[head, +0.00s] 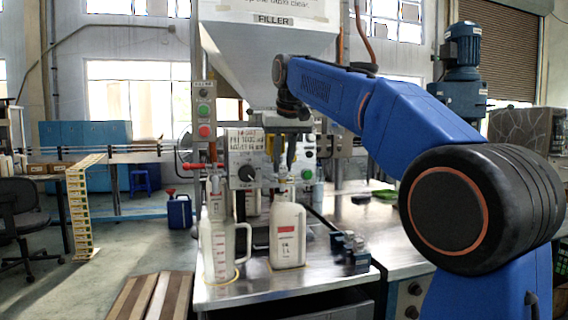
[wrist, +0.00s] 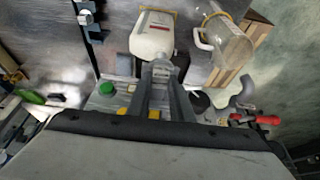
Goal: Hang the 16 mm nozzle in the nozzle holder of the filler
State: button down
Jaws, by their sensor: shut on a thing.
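My gripper (head: 288,152) hangs pointing down in front of the filler's control panel (head: 245,157), above and behind the white bottle. In the wrist view my gripper (wrist: 161,72) is shut on a small grey piece, the nozzle (wrist: 161,68), which is mostly hidden between the fingertips. Its size cannot be read. I cannot make out the nozzle holder clearly; the arm and gripper cover part of that area.
A white bottle (head: 287,236) and a clear measuring jug (head: 219,245) stand on the steel bench (head: 300,283). Small blue-grey parts (head: 350,250) lie to their right. A red-handled valve (head: 203,166) sticks out left of the panel. A control box (head: 203,110) hangs above it.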

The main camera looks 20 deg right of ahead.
jog(key=w, duration=0.3)
jog(key=shift+f, duration=0.1)
dwell(0.5)
dwell(0.3)
jog(key=c, duration=1.5)
grip_release()
